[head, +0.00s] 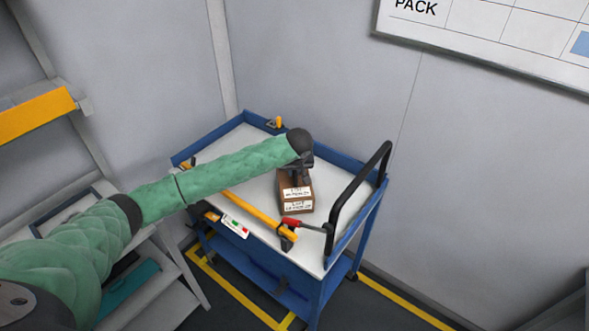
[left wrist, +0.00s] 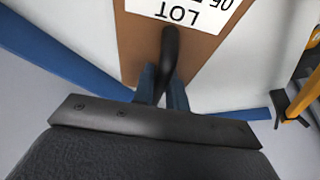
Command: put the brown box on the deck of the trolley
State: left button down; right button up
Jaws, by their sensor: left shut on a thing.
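The brown box (head: 296,209) has white labels and is at the middle of the trolley's white deck (head: 247,177), inside the blue rim. I cannot tell from the head view whether its base touches the deck. My left gripper (head: 300,174) is at the top of the box, with the green-sleeved arm reaching in from the left. In the left wrist view the brown box (left wrist: 128,45) fills the middle, with a label reading LOT, and the gripper (left wrist: 165,80) is shut on it at a dark handle-like part. My right gripper is not in view.
The trolley has a black push handle (head: 358,200) at right and a yellow bar (head: 252,209) along the near side with a red clamp-like part (head: 292,223). A shelf rack (head: 38,112) stands at left. Walls close in behind; yellow lines mark the floor.

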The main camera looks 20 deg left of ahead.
pick_arm(q)
jog(key=shift+f, duration=0.1)
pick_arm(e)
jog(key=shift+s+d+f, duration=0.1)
pick_arm(q)
jog(key=c, duration=1.4)
grip_release()
jog(key=shift+f, duration=0.1)
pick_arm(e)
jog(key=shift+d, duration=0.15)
pick_arm(q)
jog(key=shift+s+d+r, duration=0.1)
jog(key=shift+r, duration=0.25)
jog(key=b+v, duration=0.3)
jog(key=v, duration=0.8)
jog(key=shift+r+b, duration=0.2)
jog(key=shift+b, duration=0.1)
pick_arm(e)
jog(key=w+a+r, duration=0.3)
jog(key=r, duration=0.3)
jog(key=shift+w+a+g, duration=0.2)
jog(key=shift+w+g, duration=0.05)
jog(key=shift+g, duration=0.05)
